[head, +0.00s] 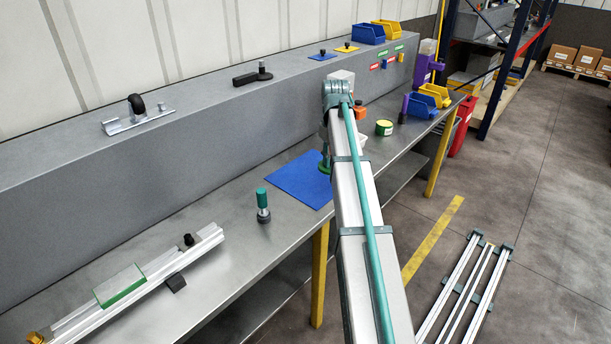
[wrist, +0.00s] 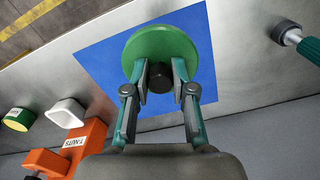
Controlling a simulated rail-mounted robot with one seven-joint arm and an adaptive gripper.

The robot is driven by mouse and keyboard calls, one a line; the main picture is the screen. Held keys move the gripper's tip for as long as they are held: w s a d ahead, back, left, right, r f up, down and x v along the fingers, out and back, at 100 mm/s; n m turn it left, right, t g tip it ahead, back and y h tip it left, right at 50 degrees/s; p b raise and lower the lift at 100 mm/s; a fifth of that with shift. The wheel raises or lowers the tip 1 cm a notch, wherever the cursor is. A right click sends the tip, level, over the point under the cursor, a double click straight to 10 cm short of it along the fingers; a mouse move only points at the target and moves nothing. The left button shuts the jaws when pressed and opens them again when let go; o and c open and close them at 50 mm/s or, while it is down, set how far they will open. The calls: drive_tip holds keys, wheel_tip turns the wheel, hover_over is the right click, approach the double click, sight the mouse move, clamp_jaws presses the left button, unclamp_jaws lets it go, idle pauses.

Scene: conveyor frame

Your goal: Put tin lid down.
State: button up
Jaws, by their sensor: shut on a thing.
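The tin lid (wrist: 160,45) is a green disc with a dark knob (wrist: 161,78). My gripper (wrist: 160,82) is shut on the knob, with one finger on each side, and the lid is in front of the fingertips. The lid is over the blue mat (wrist: 92,58) in the wrist view. I cannot tell whether it touches the mat. In the head view the mat (head: 296,182) lies on the steel bench, and my arm hides most of the gripper and lid. A green and yellow tin (head: 384,127) stands farther along the bench; it also shows in the wrist view (wrist: 18,120).
A green-handled tool (head: 263,203) stands left of the mat. An orange T-nuts bin (wrist: 83,146) and a white container (wrist: 66,113) stand near the mat. An aluminium rail (head: 135,290) lies at the bench's near left. Yellow and blue bins (head: 425,102) stand farther back.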

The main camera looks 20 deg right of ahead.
drive_tip(key=w+f+p, duration=0.2)
drive_tip(key=w+f, duration=0.1)
drive_tip(key=w, duration=0.5)
drive_tip(key=p, duration=0.1)
hover_over(314, 175)
wheel_tip(314, 175, down, 6)
drive_tip(key=shift+s+f, duration=0.1)
drive_tip(key=shift+f+p, duration=0.4)
drive_tip(key=shift+f, duration=1.2)
drive_tip(key=shift+f, duration=0.1)
drive_tip(key=o, duration=0.9)
drive_tip(key=shift+o, duration=0.2)
wheel_tip(314, 175, up, 12)
drive_tip(key=b, duration=0.2)
